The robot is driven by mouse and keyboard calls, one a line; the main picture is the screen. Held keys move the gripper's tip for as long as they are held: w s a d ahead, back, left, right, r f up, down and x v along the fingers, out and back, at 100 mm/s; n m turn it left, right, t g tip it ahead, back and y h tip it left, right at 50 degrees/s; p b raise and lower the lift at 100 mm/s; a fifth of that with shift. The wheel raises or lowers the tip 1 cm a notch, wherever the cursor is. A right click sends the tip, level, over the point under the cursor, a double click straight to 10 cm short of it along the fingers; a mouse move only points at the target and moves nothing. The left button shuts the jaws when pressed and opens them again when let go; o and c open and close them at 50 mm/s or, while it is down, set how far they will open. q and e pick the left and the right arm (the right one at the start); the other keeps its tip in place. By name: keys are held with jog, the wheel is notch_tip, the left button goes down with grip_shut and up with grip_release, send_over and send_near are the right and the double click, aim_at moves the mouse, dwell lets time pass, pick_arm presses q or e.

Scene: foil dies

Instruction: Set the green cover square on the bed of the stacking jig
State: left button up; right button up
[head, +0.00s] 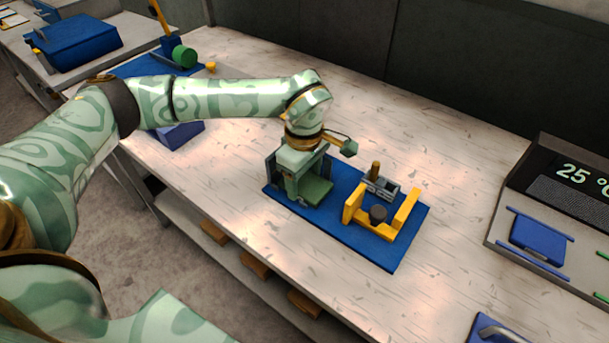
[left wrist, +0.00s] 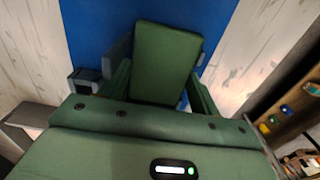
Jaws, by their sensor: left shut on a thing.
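The green cover (head: 316,191) is a flat rectangular plate, low over the left part of the blue board. My left gripper (head: 302,184) points down and is shut on it. In the left wrist view the cover (left wrist: 166,62) shows between the two green fingers (left wrist: 160,90). The stacking jig's dark grey upright wall (head: 271,167) stands just left of the gripper, and a grey part of it (left wrist: 117,54) is beside the cover in the left wrist view. The jig's bed is hidden under the cover and gripper, so I cannot tell whether the cover touches it. My right gripper is not in view.
On the same blue board (head: 388,255) stands a yellow frame (head: 387,229) with a dark round piece (head: 378,213) and a grey block (head: 381,187) behind. A display unit (head: 573,188) is at the right.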

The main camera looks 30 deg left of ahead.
aim_at(304, 182)
pick_arm(q)
jog(key=shift+f, duration=0.15)
jog(key=o, duration=1.1)
notch_tip(304, 182, up, 12)
jog(key=p, duration=0.2)
jog(key=shift+p, duration=0.4)
